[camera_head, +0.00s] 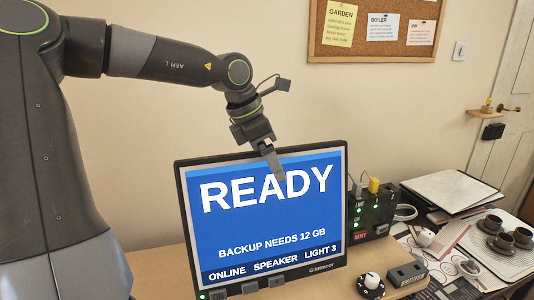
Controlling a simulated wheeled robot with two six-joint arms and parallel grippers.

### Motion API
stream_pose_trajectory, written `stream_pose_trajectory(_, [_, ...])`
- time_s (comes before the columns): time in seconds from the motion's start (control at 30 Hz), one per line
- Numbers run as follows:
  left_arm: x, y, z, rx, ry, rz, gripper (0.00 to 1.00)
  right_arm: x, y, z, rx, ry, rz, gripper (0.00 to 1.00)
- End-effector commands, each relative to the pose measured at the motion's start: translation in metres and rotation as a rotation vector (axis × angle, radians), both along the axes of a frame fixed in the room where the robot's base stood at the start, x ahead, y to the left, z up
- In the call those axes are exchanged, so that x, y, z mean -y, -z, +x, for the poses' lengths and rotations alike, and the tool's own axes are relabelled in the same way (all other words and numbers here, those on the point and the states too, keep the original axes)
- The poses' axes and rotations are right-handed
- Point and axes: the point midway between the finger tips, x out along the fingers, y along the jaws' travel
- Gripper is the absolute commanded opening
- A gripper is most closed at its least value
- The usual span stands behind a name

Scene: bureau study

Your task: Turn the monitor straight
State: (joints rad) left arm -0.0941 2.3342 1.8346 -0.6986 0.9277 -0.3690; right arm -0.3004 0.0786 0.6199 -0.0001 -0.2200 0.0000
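The monitor (270,225) stands on the desk, with a black frame and a lit blue screen reading "READY". Its right edge sits higher in the picture and looks shorter than its left edge, so the right side appears farther from me. My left gripper (275,170) points down at the top edge of the monitor, right of its middle. Its fingertips overlap the upper screen and look shut, with nothing held. I cannot tell whether they touch the monitor. The monitor's stand is hidden. My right gripper is not in view.
A black box with green lights and cables (368,215) stands close by the monitor's right edge. A knob (371,282) and a small dark box (407,274) are in front. Papers (450,190) and a tray with cups (497,262) lie at right. Bare desk (150,268) shows at left.

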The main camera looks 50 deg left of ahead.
Motion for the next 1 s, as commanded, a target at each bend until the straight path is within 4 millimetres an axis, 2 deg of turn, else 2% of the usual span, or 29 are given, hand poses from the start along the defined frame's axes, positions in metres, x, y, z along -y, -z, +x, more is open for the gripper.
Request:
stream_pose_trajectory(0.17, [-0.001, -0.008, -0.002, 0.003, 0.001, -0.001, 0.9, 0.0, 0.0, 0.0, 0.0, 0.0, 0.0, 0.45])
stream_pose_trajectory(0.27, [-0.003, -0.019, -0.006, 0.006, 0.002, -0.002, 0.9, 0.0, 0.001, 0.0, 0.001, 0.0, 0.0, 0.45])
stream_pose_trajectory(0.47, [-0.01, -0.054, -0.019, 0.008, 0.0, -0.002, 0.9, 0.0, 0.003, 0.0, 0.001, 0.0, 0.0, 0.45])
stream_pose_trajectory(0.8, [-0.025, -0.13, -0.046, 0.005, -0.002, 0.0, 0.9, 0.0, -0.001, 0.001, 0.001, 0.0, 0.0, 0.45])
stream_pose_trajectory(1.0, [-0.029, -0.154, -0.056, 0.002, -0.002, 0.0, 0.9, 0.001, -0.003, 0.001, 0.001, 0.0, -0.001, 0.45])
